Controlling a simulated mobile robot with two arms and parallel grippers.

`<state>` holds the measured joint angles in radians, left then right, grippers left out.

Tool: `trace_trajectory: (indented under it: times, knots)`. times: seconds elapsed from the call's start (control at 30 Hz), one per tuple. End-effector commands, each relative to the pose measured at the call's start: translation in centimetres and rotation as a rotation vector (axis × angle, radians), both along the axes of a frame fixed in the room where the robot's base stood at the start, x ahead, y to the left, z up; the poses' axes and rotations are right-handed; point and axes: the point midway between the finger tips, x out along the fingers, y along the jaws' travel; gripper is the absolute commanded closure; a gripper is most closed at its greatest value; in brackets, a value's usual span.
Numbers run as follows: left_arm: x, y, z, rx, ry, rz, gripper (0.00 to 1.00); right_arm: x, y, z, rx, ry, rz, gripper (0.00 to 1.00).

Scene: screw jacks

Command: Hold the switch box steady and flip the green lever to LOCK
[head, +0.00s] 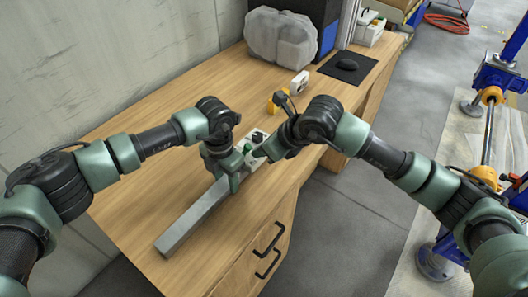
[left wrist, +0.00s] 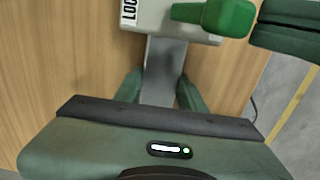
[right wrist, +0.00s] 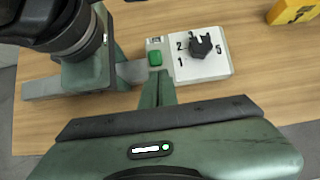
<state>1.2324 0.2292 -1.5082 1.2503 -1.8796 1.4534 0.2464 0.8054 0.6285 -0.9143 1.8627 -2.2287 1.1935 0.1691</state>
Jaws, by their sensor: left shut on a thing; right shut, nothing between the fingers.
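The white switch box (right wrist: 205,65) lies on the bench with a black rotary knob (right wrist: 200,46) and numerals. A grey bar (head: 185,228) extends from it toward the bench's front; it also shows in the left wrist view (left wrist: 162,70). The green lever (left wrist: 225,17) sticks out to the right in the left wrist view, away from the partly visible LOCK label (left wrist: 128,10). It also shows in the right wrist view (right wrist: 155,58). My left gripper (left wrist: 160,90) is shut on the grey bar. My right gripper (right wrist: 156,76) is shut and empty, close beside the lever; I cannot tell whether they touch.
A yellow object (head: 272,104) and a small white item (head: 299,84) stand behind the box. A grey wrapped bundle (head: 280,37) and a dark mat (head: 350,66) are farther back. The wooden bench (head: 130,200) is clear on the left. Its drawer side drops off at the right.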

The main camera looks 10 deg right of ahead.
Motion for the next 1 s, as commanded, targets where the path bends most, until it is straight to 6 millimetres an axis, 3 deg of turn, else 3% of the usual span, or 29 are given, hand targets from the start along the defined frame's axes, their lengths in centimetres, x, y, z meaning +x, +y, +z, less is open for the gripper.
trace_trajectory:
  times: [1.0]
  knots:
    - [0.0,0.0,0.1,-0.001,-0.001,0.0,1.0,1.5,1.5,1.7,0.003,-0.003,0.001,1.0]
